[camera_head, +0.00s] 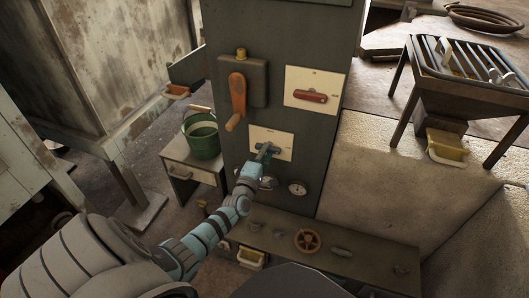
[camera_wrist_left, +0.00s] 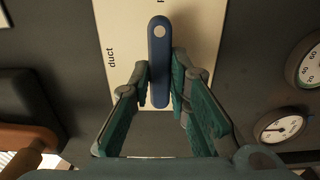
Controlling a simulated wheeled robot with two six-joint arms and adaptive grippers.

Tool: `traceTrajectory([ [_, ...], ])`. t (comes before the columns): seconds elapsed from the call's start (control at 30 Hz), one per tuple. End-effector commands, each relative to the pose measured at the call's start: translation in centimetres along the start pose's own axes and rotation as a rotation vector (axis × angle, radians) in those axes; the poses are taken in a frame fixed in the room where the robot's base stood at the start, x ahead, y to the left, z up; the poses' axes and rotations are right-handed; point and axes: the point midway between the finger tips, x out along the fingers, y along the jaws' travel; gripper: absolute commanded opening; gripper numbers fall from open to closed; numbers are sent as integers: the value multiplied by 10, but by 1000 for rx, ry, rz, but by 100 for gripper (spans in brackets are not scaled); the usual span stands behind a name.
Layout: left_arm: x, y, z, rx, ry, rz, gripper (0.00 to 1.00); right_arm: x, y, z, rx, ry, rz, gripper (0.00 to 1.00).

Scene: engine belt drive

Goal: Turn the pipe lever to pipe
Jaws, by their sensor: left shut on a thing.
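The pipe lever (camera_wrist_left: 158,60) is a blue bar with a pale pivot spot at its upper end, on a cream plate (camera_wrist_left: 124,30) marked "duct" at the left. It hangs straight down from the pivot in the left wrist view. A second label at the plate's top edge is cut off. My left gripper (camera_wrist_left: 160,80) is shut on the lever, one teal finger on each side of its lower part. In the head view my left gripper (camera_head: 264,154) reaches the lower plate (camera_head: 284,143) on the dark cabinet and mostly hides the lever. My right gripper is not in view.
Above are a red-handled switch plate (camera_head: 310,97) and a box with an orange lever (camera_head: 238,95). A round gauge (camera_head: 297,188) sits right of the gripper. A green bucket (camera_head: 203,138) stands left; a valve wheel (camera_head: 307,241) lies below.

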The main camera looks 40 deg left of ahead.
Motion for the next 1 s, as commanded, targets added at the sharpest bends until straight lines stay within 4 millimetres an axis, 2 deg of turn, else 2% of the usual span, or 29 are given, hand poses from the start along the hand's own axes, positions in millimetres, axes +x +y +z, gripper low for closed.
traceTrajectory([
  [0.3, -1, -2, 0, 0, -1, -5, 0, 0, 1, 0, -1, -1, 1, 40],
  [0.33, -1, -2, 0, 0, -1, -5, 20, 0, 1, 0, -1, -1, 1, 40],
  [0.43, -1, -2, 0, 0, -1, -4, 36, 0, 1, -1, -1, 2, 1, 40],
  [0.77, -2, -1, 0, -1, 0, -2, 37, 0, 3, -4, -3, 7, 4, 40],
  [0.87, -15, -1, 0, -1, -1, -1, 37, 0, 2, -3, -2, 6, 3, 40],
  [1.0, -52, -2, 0, 0, -3, -5, 37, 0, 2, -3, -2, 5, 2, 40],
])
